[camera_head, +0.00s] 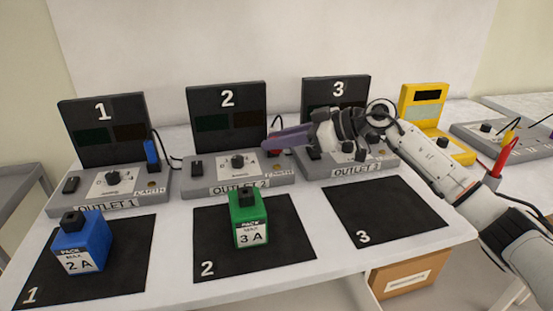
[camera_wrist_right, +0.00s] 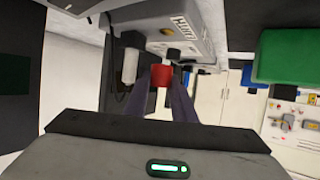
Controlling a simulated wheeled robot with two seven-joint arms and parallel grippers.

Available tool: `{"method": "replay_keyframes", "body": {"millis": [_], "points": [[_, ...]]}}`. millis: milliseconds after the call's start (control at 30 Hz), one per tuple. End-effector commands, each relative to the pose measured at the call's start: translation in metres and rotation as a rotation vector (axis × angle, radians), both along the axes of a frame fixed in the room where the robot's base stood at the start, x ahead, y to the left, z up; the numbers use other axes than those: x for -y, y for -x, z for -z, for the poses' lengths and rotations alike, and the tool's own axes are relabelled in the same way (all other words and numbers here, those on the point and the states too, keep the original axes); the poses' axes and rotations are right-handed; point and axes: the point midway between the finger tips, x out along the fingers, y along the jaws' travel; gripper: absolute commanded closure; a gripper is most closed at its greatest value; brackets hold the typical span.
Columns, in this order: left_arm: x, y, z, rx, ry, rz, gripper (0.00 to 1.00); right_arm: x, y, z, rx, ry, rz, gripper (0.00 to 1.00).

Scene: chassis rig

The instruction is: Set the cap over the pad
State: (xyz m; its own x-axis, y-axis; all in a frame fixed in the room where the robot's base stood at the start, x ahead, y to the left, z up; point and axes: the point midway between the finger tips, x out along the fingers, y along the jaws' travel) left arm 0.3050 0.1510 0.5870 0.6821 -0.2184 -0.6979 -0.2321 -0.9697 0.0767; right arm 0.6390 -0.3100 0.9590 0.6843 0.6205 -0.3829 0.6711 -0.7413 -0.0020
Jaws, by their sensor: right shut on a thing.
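My right gripper (camera_head: 270,143) reaches in from the right over outlet 2 (camera_head: 236,180), its purple fingers pointing left. It is shut on a small red cap (camera_head: 275,152), mostly hidden behind the fingers in the head view. In the right wrist view, the red cap (camera_wrist_right: 161,76) sits between the fingertips. A small round brass pad (camera_head: 276,167) lies on the right part of outlet 2's top, below the fingertips in the head view. A brass disc, likely this pad (camera_wrist_right: 169,30), shows beyond the cap. Whether cap and pad touch is unclear. My left gripper is not in view.
Outlet 1 (camera_head: 120,190) has a blue cap (camera_head: 152,152) standing up. Outlet 3 (camera_head: 357,172) is partly behind my right arm. A blue pack (camera_head: 80,243) and a green pack (camera_head: 246,216) stand on mats 1 and 2. Mat 3 (camera_head: 385,212) is bare. A yellow meter (camera_head: 425,105) stands behind right.

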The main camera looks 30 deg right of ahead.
Motion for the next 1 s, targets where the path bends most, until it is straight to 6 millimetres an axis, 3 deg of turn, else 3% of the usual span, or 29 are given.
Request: {"method": "replay_keyframes", "body": {"millis": [400,833,867,900,1000], "points": [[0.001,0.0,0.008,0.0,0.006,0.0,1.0,0.0,0.0,0.045,0.0,0.0,0.0,0.97],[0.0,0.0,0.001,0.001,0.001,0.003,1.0,0.0,0.0,0.049,0.001,0.0,0.001,0.97],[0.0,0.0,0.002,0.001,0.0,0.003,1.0,0.0,0.0,0.049,0.002,0.0,0.001,0.73],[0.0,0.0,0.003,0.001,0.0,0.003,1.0,0.0,0.0,0.049,0.002,0.0,0.001,0.69],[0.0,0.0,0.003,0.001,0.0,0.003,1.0,0.0,0.0,0.049,0.002,0.0,0.001,0.69]]}}
